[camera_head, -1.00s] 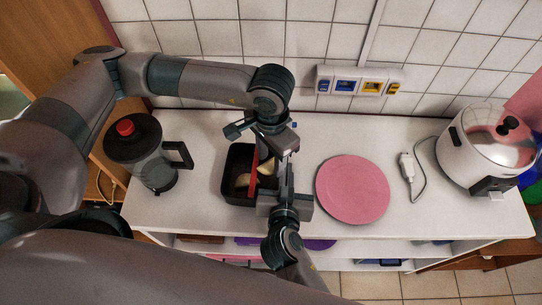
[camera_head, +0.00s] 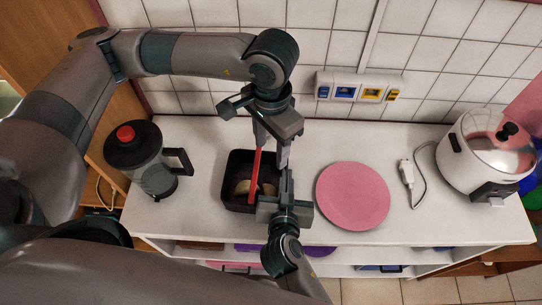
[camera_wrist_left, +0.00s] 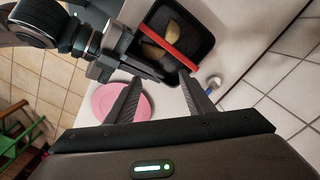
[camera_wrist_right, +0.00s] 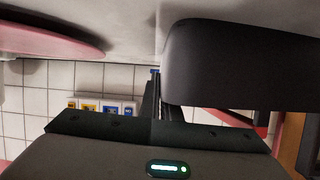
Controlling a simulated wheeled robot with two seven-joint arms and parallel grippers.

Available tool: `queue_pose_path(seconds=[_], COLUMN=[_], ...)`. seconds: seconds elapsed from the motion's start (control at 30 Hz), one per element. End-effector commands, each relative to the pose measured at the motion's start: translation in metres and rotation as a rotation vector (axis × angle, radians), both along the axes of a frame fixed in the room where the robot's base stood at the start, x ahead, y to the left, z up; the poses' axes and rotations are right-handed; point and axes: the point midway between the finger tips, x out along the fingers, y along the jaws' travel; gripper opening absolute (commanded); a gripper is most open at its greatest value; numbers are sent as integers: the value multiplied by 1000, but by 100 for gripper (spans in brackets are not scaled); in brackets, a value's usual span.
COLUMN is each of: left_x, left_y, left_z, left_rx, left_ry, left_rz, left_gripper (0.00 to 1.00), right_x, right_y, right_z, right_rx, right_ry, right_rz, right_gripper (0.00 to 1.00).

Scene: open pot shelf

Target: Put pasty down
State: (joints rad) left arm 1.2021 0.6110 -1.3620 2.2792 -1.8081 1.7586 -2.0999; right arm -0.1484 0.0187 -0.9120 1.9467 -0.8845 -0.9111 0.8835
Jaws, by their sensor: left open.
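Two pale golden pasties (camera_head: 242,187) (camera_head: 268,189) lie in a black open box (camera_head: 231,204) on the white shelf top. They also show in the left wrist view (camera_wrist_left: 174,29) (camera_wrist_left: 153,51). A red bar (camera_head: 255,178) crosses above the box and partly hides them. My left gripper (camera_head: 270,150) is open and empty, above the back right of the box. My right gripper (camera_head: 288,188) is low at the box's right side. Its fingers look close together in the right wrist view (camera_wrist_right: 156,95), beside the box wall (camera_wrist_right: 230,65); any contact with it is unclear.
A pink round plate (camera_head: 353,196) lies right of the box, with bare shelf top between. A coffee pot with a red knob (camera_head: 140,158) stands at the left. A rice cooker (camera_head: 485,155) and a white plug with cable (camera_head: 406,172) are at the right. A tiled wall rises behind.

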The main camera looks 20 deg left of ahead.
Motion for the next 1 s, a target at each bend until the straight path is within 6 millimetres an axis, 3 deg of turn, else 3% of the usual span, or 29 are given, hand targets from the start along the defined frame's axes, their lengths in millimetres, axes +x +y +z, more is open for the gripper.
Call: queue_pose_path(seconds=[0.1, 0.33, 0.9, 1.0], left_x=[1, 0, 0, 0], left_y=[0, 0, 0, 0], left_z=[22, 47, 52, 52], left_rx=[0, 0, 0, 0], left_ry=[-4, -1, 0, 0], left_rz=[-2, 0, -1, 0], left_gripper=[48, 48, 48, 48], right_x=[0, 0, 0, 0], right_y=[0, 0, 0, 0], right_z=[0, 0, 0, 0], right_rx=[0, 0, 0, 0], right_ry=[0, 0, 0, 0], right_rz=[0, 0, 0, 0], right_gripper=[0, 0, 0, 25])
